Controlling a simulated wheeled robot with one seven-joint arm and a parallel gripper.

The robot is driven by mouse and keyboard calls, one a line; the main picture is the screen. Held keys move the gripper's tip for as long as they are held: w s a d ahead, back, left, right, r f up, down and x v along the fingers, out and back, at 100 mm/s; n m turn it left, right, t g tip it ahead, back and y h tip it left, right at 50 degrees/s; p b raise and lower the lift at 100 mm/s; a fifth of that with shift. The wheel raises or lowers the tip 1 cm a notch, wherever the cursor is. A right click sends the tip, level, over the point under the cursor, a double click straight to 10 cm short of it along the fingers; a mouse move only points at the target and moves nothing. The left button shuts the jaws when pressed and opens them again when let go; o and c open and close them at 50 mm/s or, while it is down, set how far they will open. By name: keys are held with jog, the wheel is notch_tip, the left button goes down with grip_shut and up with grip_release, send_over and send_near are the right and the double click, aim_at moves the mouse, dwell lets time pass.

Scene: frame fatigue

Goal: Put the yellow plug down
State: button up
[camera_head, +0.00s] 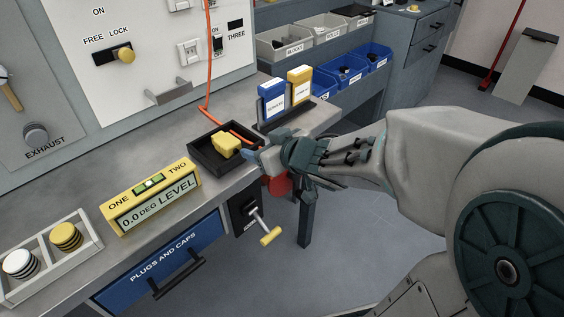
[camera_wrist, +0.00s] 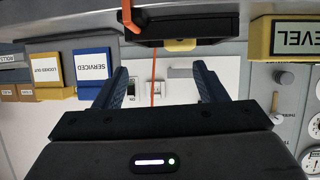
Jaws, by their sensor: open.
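The yellow plug (camera_head: 226,145) lies in a small black tray (camera_head: 195,158) on the workbench. An orange cord (camera_head: 207,75) hangs from the panel above and runs into the tray. In the wrist view, which is upside down, a little of the yellow plug (camera_wrist: 180,45) shows at the edge of the black tray (camera_wrist: 190,28). My gripper (camera_head: 254,158) is just right of the tray, with its fingertips close to the plug. The wrist view shows its two blue fingers (camera_wrist: 163,82) spread apart with nothing between them.
A holder with a blue and a yellow card (camera_head: 300,84) stands right behind my gripper. A yellow level (camera_head: 150,197) and a divided tray with striped caps (camera_head: 50,254) are at the left. A crank with a yellow handle (camera_head: 270,236) juts from the bench front.

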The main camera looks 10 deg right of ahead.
jog(key=s+d+f+m+g+h, duration=0.3)
jog(key=s+d+m+g+h, duration=0.15)
jog(key=d+h, duration=0.5)
jog(key=s+a+f+m+g+y, duration=0.1)
jog(key=s+g, duration=0.4)
jog(key=s, duration=0.7)
jog(key=shift+a+f+y, duration=0.3)
jog(key=shift+f+y, duration=0.45)
jog(key=shift+y, duration=0.4)
